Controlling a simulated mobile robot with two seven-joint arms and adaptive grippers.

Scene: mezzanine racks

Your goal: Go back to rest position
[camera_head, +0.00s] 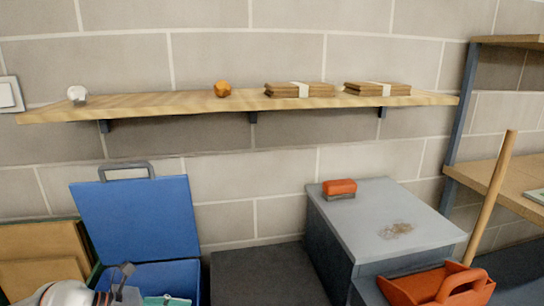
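My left gripper (121,280) shows at the bottom left, in front of the open blue box (138,215). Its wrist is white and grey and is cut off by the lower edge of the view. I cannot tell whether its fingers are open or shut, or whether they hold anything. My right gripper is not in view.
A wooden wall shelf (180,103) holds a clear bulb (77,94), an orange ball (222,88) and two banded brown bundles (287,90). A grey cabinet (370,205) bears a red-orange block (339,187). A red caddy (410,288), a leaning wooden pole (490,200) and a rack (461,110) stand right.

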